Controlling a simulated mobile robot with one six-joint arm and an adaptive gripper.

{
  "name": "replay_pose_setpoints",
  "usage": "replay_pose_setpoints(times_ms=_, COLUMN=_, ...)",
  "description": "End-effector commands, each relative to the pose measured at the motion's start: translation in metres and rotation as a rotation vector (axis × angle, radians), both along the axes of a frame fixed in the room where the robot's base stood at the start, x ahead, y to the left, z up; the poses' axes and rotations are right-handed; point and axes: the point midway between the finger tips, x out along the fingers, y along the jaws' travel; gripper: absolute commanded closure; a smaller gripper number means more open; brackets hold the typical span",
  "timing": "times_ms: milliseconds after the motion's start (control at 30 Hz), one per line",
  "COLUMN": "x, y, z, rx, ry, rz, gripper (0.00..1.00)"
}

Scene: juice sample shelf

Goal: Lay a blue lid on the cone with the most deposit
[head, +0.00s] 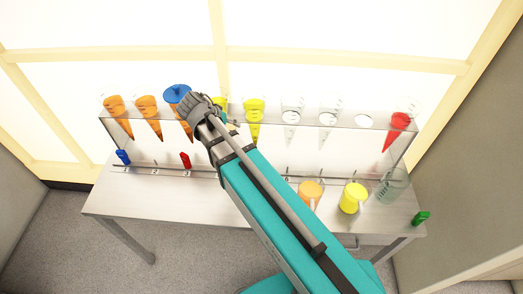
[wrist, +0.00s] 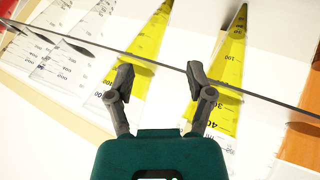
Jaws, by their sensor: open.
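A blue lid (head: 178,93) lies on top of the third cone from the left in the shelf, an orange-filled one (head: 187,128). Two more orange cones (head: 115,104) (head: 148,106) stand left of it. Two yellow cones (head: 220,103) (head: 254,112), two clear ones (head: 291,112) (head: 328,117) and a red one (head: 399,122) stand to the right. My gripper (wrist: 160,75) is open and empty, in front of the two yellow cones (wrist: 145,65) (wrist: 230,80) in the wrist view. Deposit amounts are too small to compare.
An orange cup (head: 311,192), a yellow cup (head: 353,198) and a clear beaker (head: 391,188) stand on the bench (head: 150,200). Small blue (head: 122,157), red (head: 185,160) and green (head: 421,218) items are on or beside it. A thin rail (wrist: 265,94) crosses the wrist view.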

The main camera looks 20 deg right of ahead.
Motion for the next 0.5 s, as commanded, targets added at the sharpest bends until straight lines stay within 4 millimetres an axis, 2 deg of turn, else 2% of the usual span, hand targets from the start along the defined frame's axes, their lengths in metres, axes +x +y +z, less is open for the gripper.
replay_pose_setpoints(times_ms=33, x=-0.012, y=-0.015, z=-0.005, rx=0.033, ry=0.047, rz=0.010, gripper=0.32)
replay_pose_setpoints(times_ms=200, x=-0.042, y=-0.045, z=-0.021, rx=0.169, ry=0.197, rz=0.090, gripper=0.32)
replay_pose_setpoints(times_ms=500, x=-0.091, y=-0.076, z=-0.036, rx=0.421, ry=0.347, rz=0.270, gripper=0.32)
